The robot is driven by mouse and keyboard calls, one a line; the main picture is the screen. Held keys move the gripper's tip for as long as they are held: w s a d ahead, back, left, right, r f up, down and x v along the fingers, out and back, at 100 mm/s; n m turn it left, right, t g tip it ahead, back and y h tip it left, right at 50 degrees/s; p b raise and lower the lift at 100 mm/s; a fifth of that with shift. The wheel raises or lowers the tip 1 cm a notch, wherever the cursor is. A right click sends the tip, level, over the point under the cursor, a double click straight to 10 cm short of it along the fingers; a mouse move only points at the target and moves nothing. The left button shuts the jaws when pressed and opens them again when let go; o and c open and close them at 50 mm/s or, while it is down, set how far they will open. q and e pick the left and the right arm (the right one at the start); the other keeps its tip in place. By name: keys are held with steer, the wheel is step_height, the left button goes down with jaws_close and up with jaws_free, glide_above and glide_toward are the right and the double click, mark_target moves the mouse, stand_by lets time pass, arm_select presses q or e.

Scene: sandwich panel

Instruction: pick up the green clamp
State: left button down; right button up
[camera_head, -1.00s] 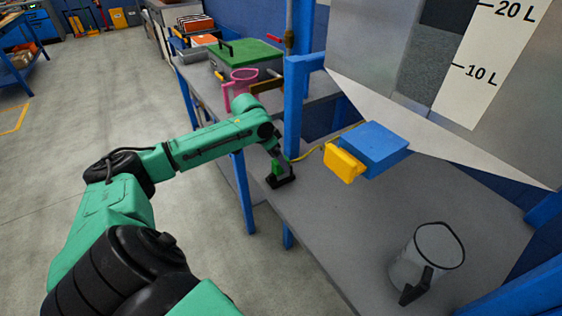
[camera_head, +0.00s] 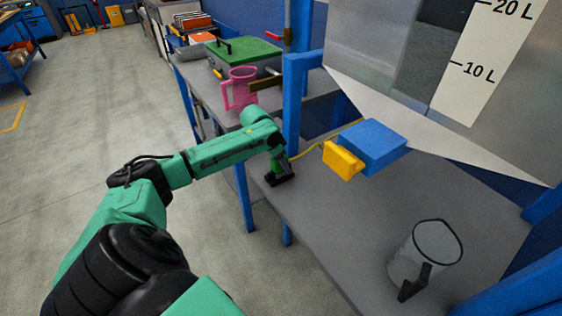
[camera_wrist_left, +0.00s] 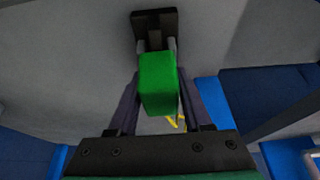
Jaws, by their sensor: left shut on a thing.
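The green clamp (camera_head: 278,168) stands at the left edge of the grey table, close to the blue post. It has a green block body and a dark base that appears to rest on the table. In the left wrist view the green clamp (camera_wrist_left: 158,84) sits between my two fingers, with its dark base beyond them. My left gripper (camera_head: 277,160) is shut on the clamp; in the left wrist view the gripper (camera_wrist_left: 158,75) has a finger on each side of it. In the head view the arm partly hides the clamp's top. My right gripper is not in view.
A blue post (camera_head: 292,105) rises right beside the left arm. A clear jug (camera_head: 425,262) stands at the front right. A pink jug (camera_head: 240,88) stands behind.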

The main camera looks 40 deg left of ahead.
arm_select(q)
step_height(320, 180, up, 20)
steer(key=p, duration=0.1)
stand_by(0.4)
